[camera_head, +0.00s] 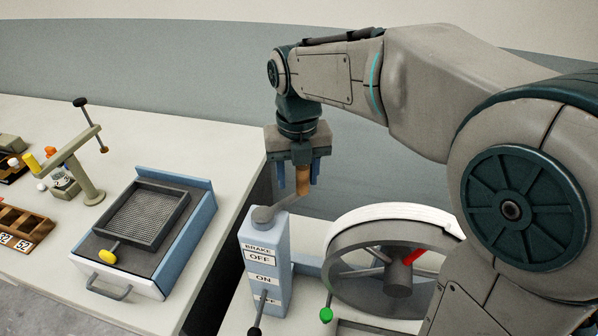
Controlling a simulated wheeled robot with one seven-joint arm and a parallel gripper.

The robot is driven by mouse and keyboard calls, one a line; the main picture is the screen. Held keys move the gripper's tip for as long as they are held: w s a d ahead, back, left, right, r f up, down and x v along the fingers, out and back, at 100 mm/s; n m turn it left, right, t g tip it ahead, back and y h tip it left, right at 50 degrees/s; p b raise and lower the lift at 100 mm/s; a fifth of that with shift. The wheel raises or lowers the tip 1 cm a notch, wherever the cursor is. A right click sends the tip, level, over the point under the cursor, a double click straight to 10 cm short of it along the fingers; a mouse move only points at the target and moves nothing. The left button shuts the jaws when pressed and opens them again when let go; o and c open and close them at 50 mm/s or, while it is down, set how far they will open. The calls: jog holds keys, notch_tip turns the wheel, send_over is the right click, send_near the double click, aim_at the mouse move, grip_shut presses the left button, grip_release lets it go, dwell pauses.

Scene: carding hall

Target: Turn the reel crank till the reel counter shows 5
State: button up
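The reel crank is a grey arm (268,213) on top of a blue post (266,240), with an upright wooden handle (303,184) at its far end. My gripper (299,178) points down over the handle. Its two blue fingers stand on either side of the handle, with a gap showing on the left. The right finger is close to the handle; I cannot tell if they touch. The reel (390,262) is a large grey wheel with a white band and a red mark, right of the post. I see no readable reel counter.
The post bears BRAKE, OFF and ON labels; a black-knobbed lever (257,316) is at its foot. A green knob (326,314) stands before the reel. On the left table are a blue tray box (197,222), a beige stand with a lever (86,181) and a wooden rack (22,222).

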jog(key=shift+w+d+r, duration=0.15)
jog(key=shift+d, duration=0.05)
notch_tip(320, 180, up, 14)
jog(key=shift+f, duration=0.25)
jog(key=shift+a, duration=0.1)
jog(key=f+m+p, duration=0.1)
jog(key=f, duration=0.4)
jog(key=f+m+p, duration=0.2)
jog(key=f, duration=0.2)
jog(key=f+m+p, duration=0.2)
jog(key=f, duration=0.3)
jog(key=shift+s+d+f, duration=0.3)
jog(key=shift+d, duration=0.05)
grip_shut()
